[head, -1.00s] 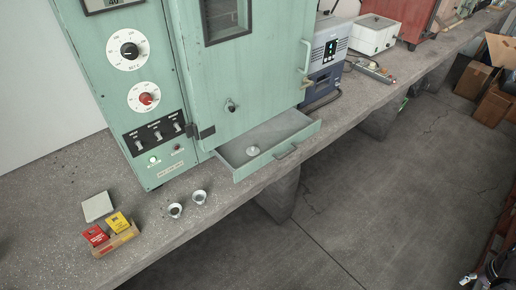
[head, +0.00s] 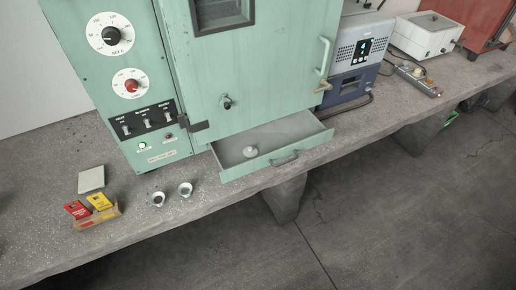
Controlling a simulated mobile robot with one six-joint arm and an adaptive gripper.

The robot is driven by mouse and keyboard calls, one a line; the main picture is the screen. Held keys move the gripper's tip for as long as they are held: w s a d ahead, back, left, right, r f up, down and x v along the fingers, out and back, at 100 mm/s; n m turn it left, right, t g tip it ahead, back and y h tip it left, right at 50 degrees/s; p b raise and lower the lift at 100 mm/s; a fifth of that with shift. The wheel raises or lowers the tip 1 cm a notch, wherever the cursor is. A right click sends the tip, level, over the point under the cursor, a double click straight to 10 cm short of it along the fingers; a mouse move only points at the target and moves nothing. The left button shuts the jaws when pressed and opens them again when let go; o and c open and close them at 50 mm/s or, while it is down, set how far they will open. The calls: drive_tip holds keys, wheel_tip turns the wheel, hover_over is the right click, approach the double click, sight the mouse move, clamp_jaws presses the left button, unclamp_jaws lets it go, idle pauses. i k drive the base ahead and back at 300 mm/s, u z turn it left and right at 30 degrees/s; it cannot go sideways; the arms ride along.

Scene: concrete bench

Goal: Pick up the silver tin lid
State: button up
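A small pale round piece with a raised middle (head: 250,152) lies inside the open drawer (head: 290,137) of the green oven; it looks like a lid, but it is too small to be sure it is the silver tin lid. Two small silvery round cups or tins (head: 158,199) (head: 185,188) stand side by side on the bench, left of the drawer, with dark insides. My gripper does not show in the head view.
The green oven (head: 255,80) stands on the concrete bench (head: 40,225). A yellow and red packet box (head: 80,223) and a pale square tile (head: 91,180) are at left. A blue-grey device (head: 358,60) and white box (head: 425,38) stand right. Floor in front is clear.

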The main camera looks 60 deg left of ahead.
sight(249, 152)
drive_tip(key=i, duration=0.75)
drive_tip(key=z, duration=0.25)
drive_tip(key=k, duration=0.15)
drive_tip(key=u, duration=2.6)
drive_tip(key=i, duration=0.45)
drive_tip(key=u, duration=0.05)
